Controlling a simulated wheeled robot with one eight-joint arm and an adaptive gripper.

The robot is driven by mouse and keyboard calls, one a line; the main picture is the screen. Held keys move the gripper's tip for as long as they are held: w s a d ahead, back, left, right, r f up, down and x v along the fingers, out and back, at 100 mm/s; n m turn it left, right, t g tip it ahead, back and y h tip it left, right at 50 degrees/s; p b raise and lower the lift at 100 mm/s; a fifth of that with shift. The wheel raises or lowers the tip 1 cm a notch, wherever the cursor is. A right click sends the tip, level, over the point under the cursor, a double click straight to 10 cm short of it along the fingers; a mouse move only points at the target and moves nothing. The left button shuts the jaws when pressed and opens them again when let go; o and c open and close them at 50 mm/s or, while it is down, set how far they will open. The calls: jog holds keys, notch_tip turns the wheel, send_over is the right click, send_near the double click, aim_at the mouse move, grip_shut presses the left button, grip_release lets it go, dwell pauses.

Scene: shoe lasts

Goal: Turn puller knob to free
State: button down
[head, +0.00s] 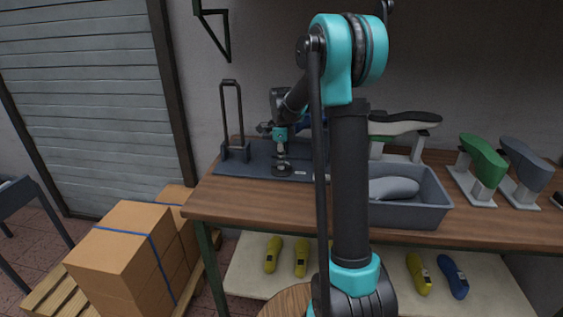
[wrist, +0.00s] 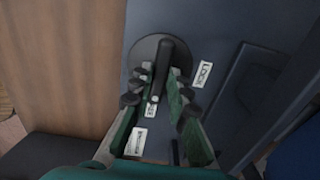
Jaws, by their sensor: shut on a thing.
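The puller knob (wrist: 160,68) is a dark round disc with a raised black bar on the blue-grey base plate (wrist: 210,28). It shows small under my gripper in the head view (head: 282,171). My gripper (wrist: 160,84) has its green-padded fingers on either side of the bar and is shut on it. The bar's near end, with a pale mark, points down the wrist picture toward a small, partly hidden white label (wrist: 151,108). A LOCK label (wrist: 203,74) lies right of the knob. Another label (wrist: 137,141), too small to read surely, lies nearer.
The base plate lies on the wooden bench (head: 235,200), with a black upright frame (head: 234,120) at its left. A grey bin (head: 410,212) holding a grey last, and green (head: 483,155) and grey (head: 527,160) lasts on stands, are to the right. Cartons (head: 125,240) stand at lower left.

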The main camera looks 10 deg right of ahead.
jog(key=c, duration=1.5)
grip_release()
jog(key=shift+o, duration=0.2)
jog(key=shift+r, duration=0.1)
notch_tip(320, 180, up, 12)
jog(key=shift+s, duration=0.1)
